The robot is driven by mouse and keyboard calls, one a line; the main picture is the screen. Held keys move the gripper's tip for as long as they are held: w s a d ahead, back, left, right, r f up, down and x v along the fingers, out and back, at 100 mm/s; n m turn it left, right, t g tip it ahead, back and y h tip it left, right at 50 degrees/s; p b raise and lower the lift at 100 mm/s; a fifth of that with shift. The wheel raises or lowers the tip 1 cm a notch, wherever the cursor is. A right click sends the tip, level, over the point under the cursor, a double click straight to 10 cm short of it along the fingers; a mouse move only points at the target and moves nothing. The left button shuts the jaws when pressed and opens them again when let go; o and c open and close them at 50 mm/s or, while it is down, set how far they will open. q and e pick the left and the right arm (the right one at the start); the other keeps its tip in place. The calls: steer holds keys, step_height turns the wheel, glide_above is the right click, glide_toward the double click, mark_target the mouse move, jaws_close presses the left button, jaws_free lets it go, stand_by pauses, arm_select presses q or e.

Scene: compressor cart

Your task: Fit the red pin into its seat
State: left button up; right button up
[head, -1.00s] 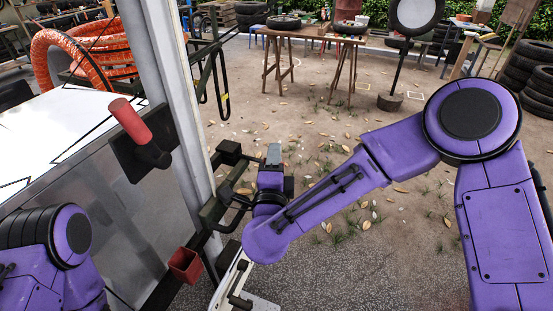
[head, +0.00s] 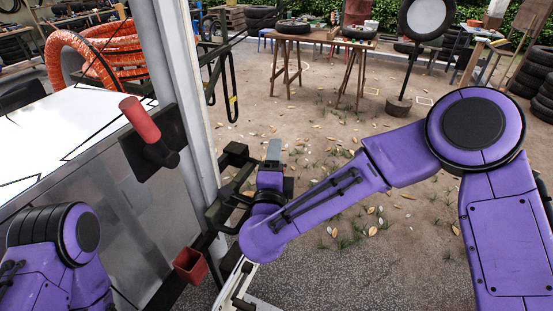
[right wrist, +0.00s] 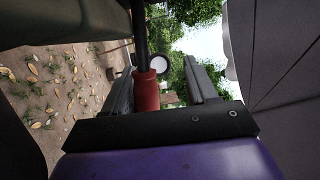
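In the right wrist view a red cylinder (right wrist: 147,91) with a dark rod (right wrist: 138,30) running up from it shows between the two grey fingers of my right gripper (right wrist: 160,88). It lies close to the left finger, with a clear gap to the right finger, so the gripper looks open. In the head view my right gripper (head: 273,150) is beside the dark cart frame, and its finger hides what lies between. A red cylinder (head: 139,118) juts from a black plate on the cart. A small red square cup (head: 190,265) sits low on the frame. My left gripper is out of view.
A pale upright post (head: 178,90) and dark frame bars (head: 236,155) stand close left of my right gripper. The cart's white top (head: 60,125) is at the left. Open ground lies beyond, with a wooden table (head: 290,38) and a round mirror (head: 428,18) far back.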

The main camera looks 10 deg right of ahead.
steer(key=b+v, duration=0.3)
steer(key=v, duration=0.7)
steer(key=shift+s, duration=0.25)
